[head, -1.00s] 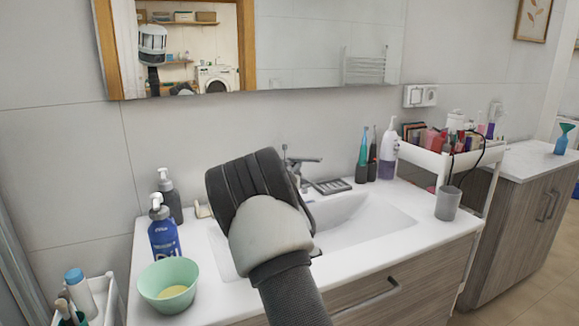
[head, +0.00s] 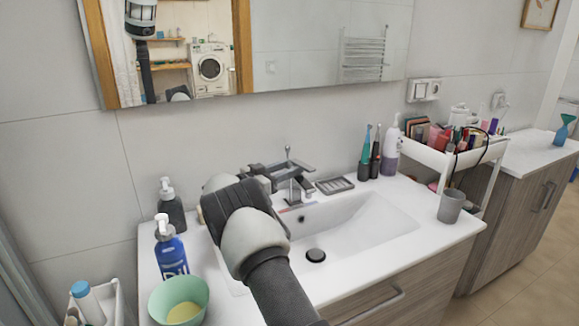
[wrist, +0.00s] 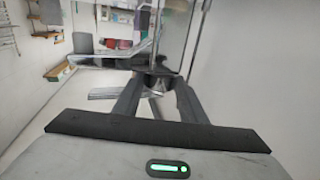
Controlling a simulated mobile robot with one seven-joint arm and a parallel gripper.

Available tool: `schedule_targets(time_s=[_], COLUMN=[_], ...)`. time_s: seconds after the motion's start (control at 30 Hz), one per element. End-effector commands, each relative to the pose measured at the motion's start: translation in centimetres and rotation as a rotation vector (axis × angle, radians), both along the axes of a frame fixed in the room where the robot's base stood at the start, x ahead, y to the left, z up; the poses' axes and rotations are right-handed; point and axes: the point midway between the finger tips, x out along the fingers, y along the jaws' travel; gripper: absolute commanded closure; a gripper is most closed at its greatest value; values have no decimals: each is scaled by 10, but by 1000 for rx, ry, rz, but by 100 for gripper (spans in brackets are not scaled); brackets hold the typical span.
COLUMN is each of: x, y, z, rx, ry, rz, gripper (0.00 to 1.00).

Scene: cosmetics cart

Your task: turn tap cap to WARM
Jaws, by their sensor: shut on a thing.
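The chrome tap (head: 296,190) stands at the back of the white sink, its thin upright lever (head: 288,152) on top. My gripper (head: 280,174) reaches from the left to the top of the tap. In the wrist view my gripper (wrist: 160,86) has its two dark fingers on either side of the round tap cap (wrist: 158,82) and is shut on it. The cap is mostly hidden by the fingers in the head view. No WARM mark is legible, so I cannot tell the cap's setting.
Soap bottles (head: 171,250) and a green bowl (head: 179,299) stand left of the sink (head: 350,224). A soap dish (head: 335,185), toothbrushes (head: 365,155) and a grey cup (head: 451,205) stand to the right. A cosmetics cart (head: 470,151) is beyond. The basin is clear.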

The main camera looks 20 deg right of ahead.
Motion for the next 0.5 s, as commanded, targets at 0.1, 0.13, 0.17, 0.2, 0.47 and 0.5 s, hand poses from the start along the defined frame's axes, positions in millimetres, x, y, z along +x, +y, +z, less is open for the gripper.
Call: schedule_targets(time_s=[0.1,0.13,0.17,0.2,0.47,0.5], x=[0,0,0,0,-1,-1], y=[-1,-1,-1,-1,-1,-1], z=[-2,-1,-1,-1,0,1], rx=[-2,-2,-2,-2,-3,-3], ry=[-2,-2,-1,-1,0,0], rz=[-44,-53,-61,-70,-99,-100], gripper=[100,100,100,100,100,100])
